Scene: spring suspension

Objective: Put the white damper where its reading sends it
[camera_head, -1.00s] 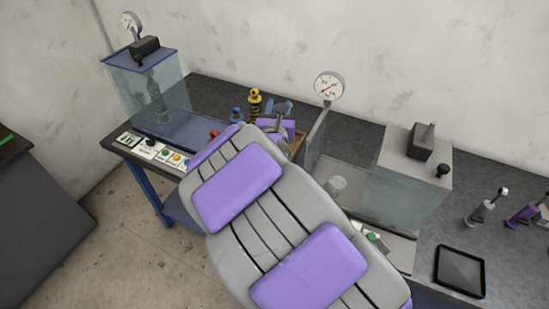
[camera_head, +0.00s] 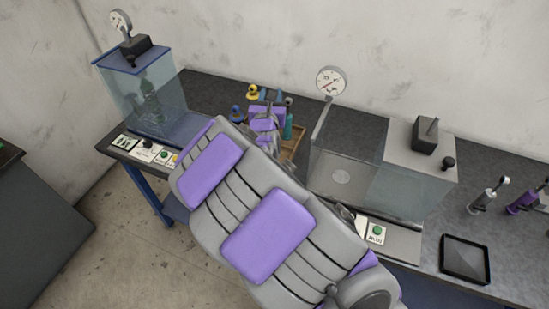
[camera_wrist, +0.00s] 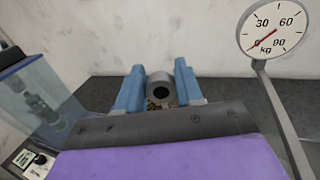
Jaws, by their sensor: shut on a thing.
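My gripper (camera_head: 270,100) is over the back of the bench, left of the right-hand gauge. In the wrist view its blue fingers (camera_wrist: 160,84) are shut on a grey cylindrical part (camera_wrist: 160,90) with a dark round hole facing the camera. Most of this part is hidden, so I cannot tell whether it is the white damper. A pale silver damper (camera_head: 486,197) stands upright on the right of the bench. The dial gauge (camera_head: 331,82), also in the wrist view (camera_wrist: 275,28), has its red needle near 0 kg.
Another clear tank (camera_head: 150,100) stands left.

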